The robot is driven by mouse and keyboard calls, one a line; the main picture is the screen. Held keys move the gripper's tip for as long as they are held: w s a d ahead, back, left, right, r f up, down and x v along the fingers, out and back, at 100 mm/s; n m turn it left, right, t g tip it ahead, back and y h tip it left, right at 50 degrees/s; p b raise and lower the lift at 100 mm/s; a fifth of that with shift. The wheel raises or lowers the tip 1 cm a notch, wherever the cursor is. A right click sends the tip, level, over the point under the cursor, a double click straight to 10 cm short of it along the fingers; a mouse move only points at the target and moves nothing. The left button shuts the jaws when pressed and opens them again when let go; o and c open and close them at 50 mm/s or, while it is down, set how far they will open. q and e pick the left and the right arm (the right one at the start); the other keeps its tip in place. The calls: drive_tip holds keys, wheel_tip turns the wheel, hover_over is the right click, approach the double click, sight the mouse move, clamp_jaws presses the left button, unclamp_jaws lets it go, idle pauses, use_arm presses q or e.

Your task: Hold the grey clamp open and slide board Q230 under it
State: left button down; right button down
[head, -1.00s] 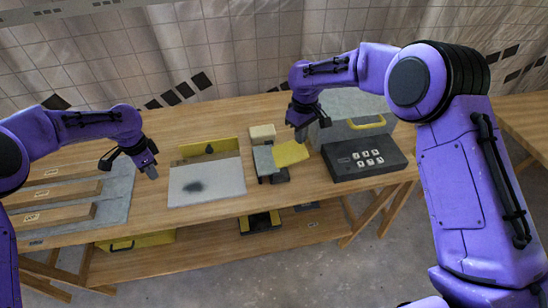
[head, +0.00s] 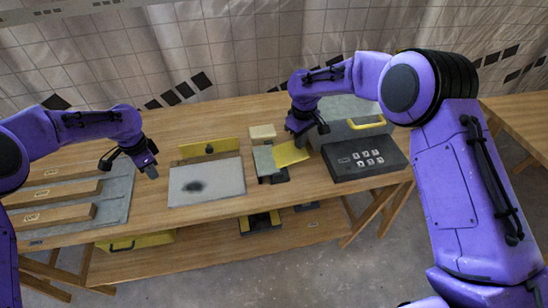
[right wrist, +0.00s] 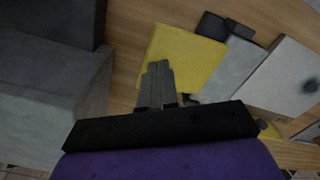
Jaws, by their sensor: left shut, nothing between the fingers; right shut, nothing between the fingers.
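The grey clamp (head: 264,160) stands on the table with a yellow paddle (head: 291,154) on its right; both also show in the right wrist view, the yellow paddle (right wrist: 190,52) beside the grey part (right wrist: 226,66). My right gripper (head: 301,142) is shut and empty, at the paddle's far right edge. In the right wrist view its fingers (right wrist: 158,72) overlap the paddle; I cannot tell if they touch it. My left gripper (head: 151,170) is shut and empty, left of the pale plate. Labelled wooden boards (head: 60,190) lie at the left; their labels are too small to read.
A pale plate with a dark smudge (head: 222,182) lies left of the clamp, with a yellow upright strip (head: 190,151) behind it. A black box with white buttons (head: 350,173) stands right of the clamp, before a grey case (head: 340,108). A beige block (head: 262,132) stands behind the clamp.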

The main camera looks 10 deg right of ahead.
sight(176, 182)
drive_tip(key=shift+s+f, duration=0.15)
drive_tip(key=shift+f, duration=1.75)
use_arm(q)
drive_tip(key=shift+s, duration=0.1)
drive_tip(key=shift+f, duration=2.45)
drive_tip(key=shift+d, duration=0.2)
drive_tip(key=shift+d, duration=4.25)
drive_tip(key=shift+a, duration=0.1)
drive_tip(key=shift+a, duration=1.7)
wheel_tip(176, 182, up, 8)
